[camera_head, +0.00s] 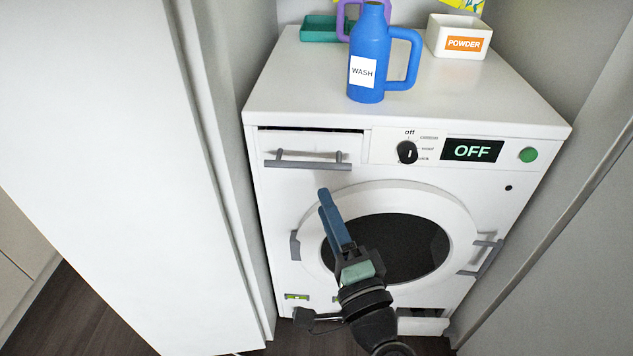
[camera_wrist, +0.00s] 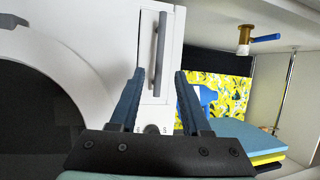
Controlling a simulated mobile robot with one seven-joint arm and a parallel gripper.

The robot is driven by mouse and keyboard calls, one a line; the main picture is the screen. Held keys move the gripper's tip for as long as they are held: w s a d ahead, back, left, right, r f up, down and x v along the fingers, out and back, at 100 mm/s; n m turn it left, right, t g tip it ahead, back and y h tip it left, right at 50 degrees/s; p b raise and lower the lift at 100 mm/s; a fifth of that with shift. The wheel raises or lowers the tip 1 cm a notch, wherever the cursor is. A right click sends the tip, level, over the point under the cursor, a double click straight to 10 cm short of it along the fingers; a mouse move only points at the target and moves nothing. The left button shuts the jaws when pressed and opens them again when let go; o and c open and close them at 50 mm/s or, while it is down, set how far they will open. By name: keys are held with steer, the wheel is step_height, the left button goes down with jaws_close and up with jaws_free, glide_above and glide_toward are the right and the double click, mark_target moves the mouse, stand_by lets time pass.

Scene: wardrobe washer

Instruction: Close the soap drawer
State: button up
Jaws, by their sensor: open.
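The soap drawer (camera_head: 308,145) is a white panel with a grey bar handle (camera_head: 308,164) at the upper left of the washer front. A dark gap along its top edge shows it standing a little open. My gripper (camera_head: 325,196) is open and empty, in front of the washer, just below the drawer handle in the head view and apart from it as far as I can tell. In the wrist view my gripper (camera_wrist: 159,74) has a finger on each side of the picture's handle (camera_wrist: 160,52), which lies beyond the fingertips. The drawer's sides are hidden.
The white washer (camera_head: 500,115) stands between a white panel at left and a wall at right. Its round door (camera_head: 320,265) is shut. A blue WASH jug (camera_head: 368,55), a POWDER box (camera_head: 455,40) and a green tray (camera_head: 318,30) stand on top. The display reads OFF.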

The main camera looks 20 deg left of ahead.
steer(key=shift+v, duration=1.5)
steer(key=shift+r, duration=0.1)
